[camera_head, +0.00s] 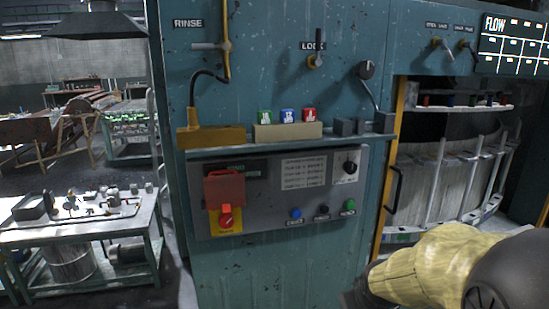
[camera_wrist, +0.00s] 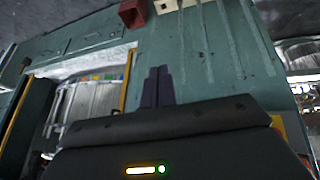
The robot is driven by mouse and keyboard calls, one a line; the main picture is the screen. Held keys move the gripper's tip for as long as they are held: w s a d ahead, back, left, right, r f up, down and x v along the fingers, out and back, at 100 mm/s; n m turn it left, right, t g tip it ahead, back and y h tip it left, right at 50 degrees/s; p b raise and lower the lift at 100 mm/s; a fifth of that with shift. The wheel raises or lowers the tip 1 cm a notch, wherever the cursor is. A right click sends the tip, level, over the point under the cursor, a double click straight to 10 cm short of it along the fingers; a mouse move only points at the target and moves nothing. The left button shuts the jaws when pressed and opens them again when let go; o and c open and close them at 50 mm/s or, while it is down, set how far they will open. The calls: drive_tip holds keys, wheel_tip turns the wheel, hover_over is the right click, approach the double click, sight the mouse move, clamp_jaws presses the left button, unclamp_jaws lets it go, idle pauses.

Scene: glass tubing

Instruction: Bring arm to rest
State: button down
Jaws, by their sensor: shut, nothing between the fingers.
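My gripper (camera_wrist: 157,85) shows in the wrist view as two dark fingers side by side, shut with nothing between them. It points toward the teal cabinet (camera_wrist: 215,55), with no contact visible. In the head view my arm, with a yellow cover, enters at the lower right in front of the cabinet (camera_head: 275,265). The gripper's fingers cannot be made out there.
A grey control panel (camera_head: 265,215) with a red cover (camera_head: 223,188) and buttons juts from the cabinet. A shelf (camera_head: 290,143) holds small coloured blocks. An open bay (camera_head: 445,185) lies to the right, a workbench (camera_head: 80,222) to the left. Dark floor shows between bench and cabinet.

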drive_tip(key=s+a+f+m+g, duration=0.1)
drive_tip(key=s+a+f, duration=0.1)
drive_tip(key=s, duration=0.3)
drive_tip(key=s+a+f+m+g, duration=0.1)
drive_tip(key=s+a+f+g, duration=0.1)
drive_tip(key=s, duration=0.3)
drive_tip(key=shift+s+f+y, duration=0.3)
drive_tip(key=shift+f+y, duration=0.1)
drive_tip(key=shift+f, duration=0.15)
